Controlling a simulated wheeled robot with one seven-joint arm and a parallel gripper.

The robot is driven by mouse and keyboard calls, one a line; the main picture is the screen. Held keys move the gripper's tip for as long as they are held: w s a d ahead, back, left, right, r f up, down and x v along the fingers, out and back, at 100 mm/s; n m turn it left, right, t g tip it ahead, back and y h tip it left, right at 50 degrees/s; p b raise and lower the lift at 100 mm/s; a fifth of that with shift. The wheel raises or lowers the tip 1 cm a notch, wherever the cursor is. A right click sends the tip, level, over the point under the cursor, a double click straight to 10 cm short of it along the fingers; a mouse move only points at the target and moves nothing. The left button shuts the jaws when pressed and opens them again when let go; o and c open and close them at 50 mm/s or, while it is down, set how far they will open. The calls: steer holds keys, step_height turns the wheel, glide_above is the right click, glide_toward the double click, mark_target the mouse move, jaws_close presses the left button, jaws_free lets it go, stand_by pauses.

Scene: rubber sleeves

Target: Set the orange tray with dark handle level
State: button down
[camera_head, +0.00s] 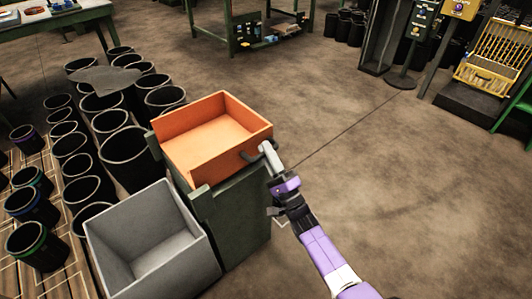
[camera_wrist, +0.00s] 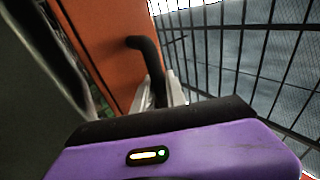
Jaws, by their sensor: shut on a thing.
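The orange tray (camera_head: 205,155) sits at the top of a dark green stand (camera_head: 235,215) in the head view. It looks empty, and I cannot tell for sure how far it tilts. Its dark handle (camera_head: 250,154) is on the wall facing my arm. My gripper (camera_head: 268,158) is at that handle, shut on it. In the wrist view the black bent handle (camera_wrist: 148,58) runs down between the pale fingers (camera_wrist: 160,92), and the orange wall (camera_wrist: 105,45) is behind it. The fingers hide part of the handle.
A grey open bin (camera_head: 150,240) stands against the stand's left side. Several black sleeves (camera_head: 125,145) crowd the floor at left, with a flat grey piece (camera_head: 105,79) on top of some. The floor (camera_head: 400,170) to the right is clear.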

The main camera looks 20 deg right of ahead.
steer(key=shift+f, duration=0.25)
steer(key=c, duration=1.6)
jaws_free()
steer(key=shift+f, duration=0.1)
steer(key=shift+c, duration=0.2)
steer(key=shift+s, duration=0.1)
steer(key=a+v, duration=0.1)
steer(key=v, duration=0.6)
steer(key=shift+s+d, duration=0.25)
steer(key=shift+d, duration=0.25)
steer(key=shift+f, duration=0.1)
